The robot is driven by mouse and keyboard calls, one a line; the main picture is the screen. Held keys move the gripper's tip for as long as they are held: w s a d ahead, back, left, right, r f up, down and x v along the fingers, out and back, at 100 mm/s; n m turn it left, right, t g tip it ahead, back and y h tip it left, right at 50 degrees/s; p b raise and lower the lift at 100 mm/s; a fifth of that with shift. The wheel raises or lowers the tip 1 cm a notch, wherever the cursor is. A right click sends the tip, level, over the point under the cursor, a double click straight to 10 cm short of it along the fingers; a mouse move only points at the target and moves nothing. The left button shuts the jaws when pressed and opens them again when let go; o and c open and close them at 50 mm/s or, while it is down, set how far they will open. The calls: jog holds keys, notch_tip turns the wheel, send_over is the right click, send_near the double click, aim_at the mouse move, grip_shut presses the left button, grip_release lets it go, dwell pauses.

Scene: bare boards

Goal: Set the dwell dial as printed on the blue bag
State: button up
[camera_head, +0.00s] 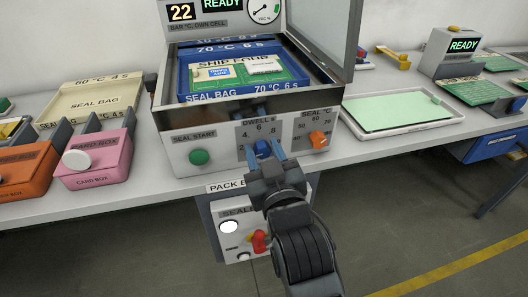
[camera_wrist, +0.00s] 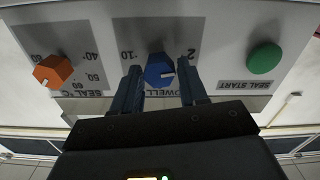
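The blue bag (camera_head: 225,94) lies in the open chamber of the sealing machine (camera_head: 222,134), and its print reads "SEAL BAG 70 °C 6 s". The blue dwell dial (camera_head: 263,148) is on the front panel, with 4, 6 and 8 legible around it. In the upside-down wrist view, the dial (camera_wrist: 157,70) has a white mark towards the right; the number it points at is unclear. My gripper (camera_head: 264,158) is at the dial. In the wrist view, my gripper (camera_wrist: 161,78) is open, one finger on each side of the dial, with visible gaps.
An orange seal temperature dial (camera_head: 319,139) and a green seal start button (camera_head: 199,157) flank the dwell dial. A tray (camera_head: 398,112) lies right. A panel with a red knob (camera_head: 259,241) is below.

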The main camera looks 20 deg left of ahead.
jog(key=c, duration=0.8)
jog(key=shift+o, duration=0.2)
jog(key=shift+m, duration=0.3)
jog(key=m, duration=0.4)
jog(key=shift+d, duration=0.1)
jog(key=m, duration=0.5)
jog(key=shift+w+d+f+m, duration=0.1)
jog(key=shift+w+m, duration=0.05)
jog(key=shift+m, duration=0.25)
jog(key=m, duration=0.4)
jog(key=shift+m, duration=0.3)
jog(key=m, duration=0.4)
jog(key=shift+f+m, duration=0.2)
jog(key=shift+m, duration=0.1)
